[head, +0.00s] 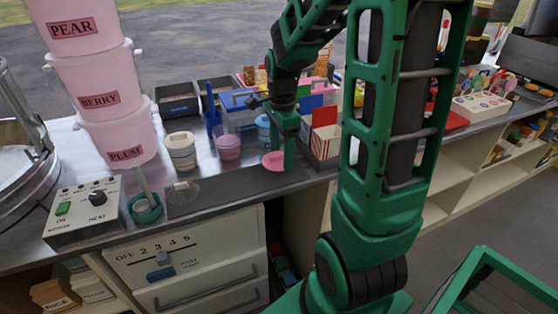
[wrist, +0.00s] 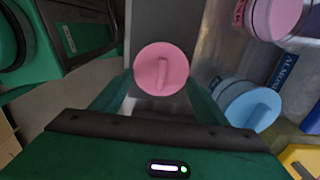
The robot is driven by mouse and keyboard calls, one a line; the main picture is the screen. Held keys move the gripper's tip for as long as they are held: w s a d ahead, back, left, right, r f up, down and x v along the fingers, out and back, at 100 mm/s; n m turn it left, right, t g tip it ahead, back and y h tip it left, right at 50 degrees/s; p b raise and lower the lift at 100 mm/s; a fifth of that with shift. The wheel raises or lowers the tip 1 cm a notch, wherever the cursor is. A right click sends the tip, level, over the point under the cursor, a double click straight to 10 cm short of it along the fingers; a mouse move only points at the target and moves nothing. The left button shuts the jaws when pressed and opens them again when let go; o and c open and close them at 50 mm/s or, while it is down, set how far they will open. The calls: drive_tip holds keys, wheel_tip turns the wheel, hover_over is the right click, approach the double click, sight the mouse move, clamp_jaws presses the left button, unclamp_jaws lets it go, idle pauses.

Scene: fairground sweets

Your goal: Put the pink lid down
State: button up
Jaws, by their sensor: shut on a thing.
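The pink lid (head: 273,161) is a round disc with a raised bar handle. It shows in the wrist view (wrist: 163,69) between the fingertips of my gripper (head: 285,158), which is shut on it. In the head view the lid is close over the dark mat (head: 235,187) near the counter's front; I cannot tell whether it touches. In the wrist view my gripper (wrist: 163,88) partly covers what lies below the lid.
A pink tub (head: 228,148) and a blue-lidded tub (wrist: 248,105) stand behind the lid. A red-and-white box (head: 325,135) is close on the right. Stacked pink buckets (head: 100,75) and a control box (head: 88,212) are on the left. The mat left of the gripper is mostly bare.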

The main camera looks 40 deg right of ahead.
sight(281, 154)
drive_tip(key=shift+f, duration=1.7)
drive_tip(key=o, duration=1)
drive_tip(key=shift+f, duration=0.1)
